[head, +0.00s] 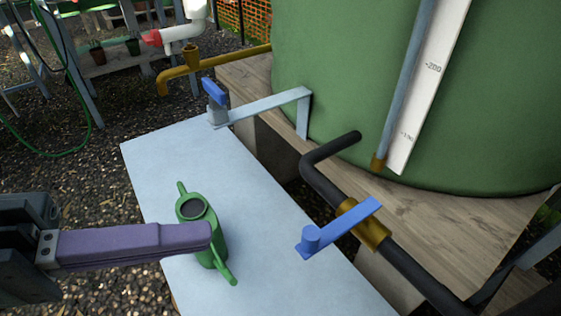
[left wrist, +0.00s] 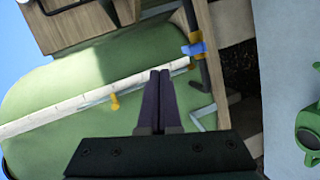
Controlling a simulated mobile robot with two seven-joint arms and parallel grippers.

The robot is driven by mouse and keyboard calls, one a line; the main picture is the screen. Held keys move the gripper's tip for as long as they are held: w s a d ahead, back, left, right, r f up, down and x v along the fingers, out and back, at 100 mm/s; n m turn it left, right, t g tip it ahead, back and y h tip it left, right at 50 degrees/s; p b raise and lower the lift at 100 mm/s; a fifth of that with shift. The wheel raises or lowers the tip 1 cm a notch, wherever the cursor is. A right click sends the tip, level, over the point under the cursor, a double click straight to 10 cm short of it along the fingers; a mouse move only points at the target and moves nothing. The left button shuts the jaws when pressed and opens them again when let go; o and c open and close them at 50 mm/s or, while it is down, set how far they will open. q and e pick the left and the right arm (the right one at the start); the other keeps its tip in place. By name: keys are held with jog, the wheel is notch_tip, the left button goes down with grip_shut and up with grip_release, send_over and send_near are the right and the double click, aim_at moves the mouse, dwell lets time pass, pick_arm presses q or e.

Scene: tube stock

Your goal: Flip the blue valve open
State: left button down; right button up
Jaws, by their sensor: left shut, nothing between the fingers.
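The blue valve is a flat blue lever (head: 345,225) with a round knob at its near-left end. It lies crosswise over a brass valve body (head: 374,232) on a black pipe (head: 322,186) coming out of the green tank. In the left wrist view the blue lever (left wrist: 194,49) shows small, above and right of the fingertips. My left gripper (head: 210,236) has purple fingers, which are shut and empty. It is left of the lever, apart from it, and overlaps the green watering can in the picture. The fingers (left wrist: 161,74) also show closed in the left wrist view. My right gripper is not in view.
The green watering can (head: 192,208) stands on a pale table (head: 150,160). A blue-topped fitting (head: 215,92) with a grey bracket (head: 268,104) is at the table's far end. The green tank (head: 330,60) rests on a wooden platform (head: 440,216). The tabletop between can and lever is clear.

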pick_arm(q)
jog(key=w+a+f+n+t+b, duration=0.2)
jog(key=f+b, duration=0.3)
jog(key=b, duration=0.1)
jog(key=w+a+f+n+t+h+b, duration=0.1)
jog(key=w+a+f+n+b, duration=0.1)
jog(key=f+b, duration=0.3)
jog(key=shift+w+f+t+b, duration=0.2)
jog(key=shift+w+t+b, duration=0.25)
jog(key=shift+b, duration=0.2)
jog(key=w+d, duration=0.2)
jog(key=d, duration=0.9)
jog(key=shift+w+d, duration=0.15)
jog(key=shift+d, duration=0.05)
